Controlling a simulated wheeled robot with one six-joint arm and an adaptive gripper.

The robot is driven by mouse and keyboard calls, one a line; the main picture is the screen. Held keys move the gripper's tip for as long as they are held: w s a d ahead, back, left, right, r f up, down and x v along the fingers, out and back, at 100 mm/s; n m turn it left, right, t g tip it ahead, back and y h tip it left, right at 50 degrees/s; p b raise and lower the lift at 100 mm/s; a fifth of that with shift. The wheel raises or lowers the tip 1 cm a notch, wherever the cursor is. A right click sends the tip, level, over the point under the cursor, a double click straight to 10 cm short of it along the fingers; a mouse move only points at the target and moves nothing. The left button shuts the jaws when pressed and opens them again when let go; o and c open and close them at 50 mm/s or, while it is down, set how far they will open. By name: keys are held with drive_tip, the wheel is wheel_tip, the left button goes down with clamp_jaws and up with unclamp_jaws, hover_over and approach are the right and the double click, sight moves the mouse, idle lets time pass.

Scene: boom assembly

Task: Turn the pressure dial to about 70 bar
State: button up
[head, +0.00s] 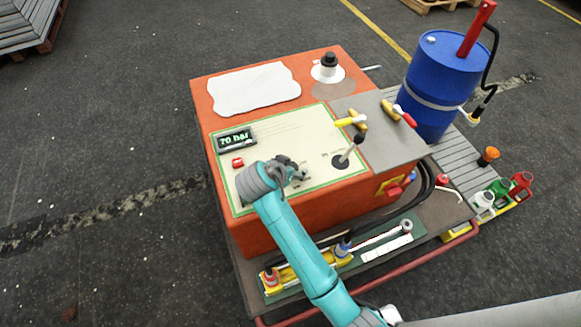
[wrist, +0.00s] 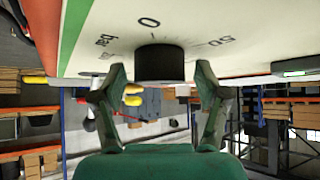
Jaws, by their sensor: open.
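The pressure dial (wrist: 160,62) is a short black round knob on the cream panel (wrist: 260,30), with "0" and other scale marks printed around it. My gripper (wrist: 161,72) is open, with one finger on each side of the knob and a small gap visible on both sides. In the head view my gripper (head: 297,173) is over the lower part of the panel and largely hides the dial. The small display (head: 236,138) on the panel's upper left shows green text that reads 70 bar.
The panel is on an orange cabinet (head: 208,93). A red button (head: 238,162) is near my wrist. A black lever (head: 350,150) and a yellow-handled valve (head: 352,121) stand to the right. A blue drum (head: 440,85) is at the back right.

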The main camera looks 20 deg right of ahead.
drive_tip(key=v, duration=1.1)
drive_tip(key=shift+s+a+r, duration=0.2)
drive_tip(key=shift+s+r, duration=0.05)
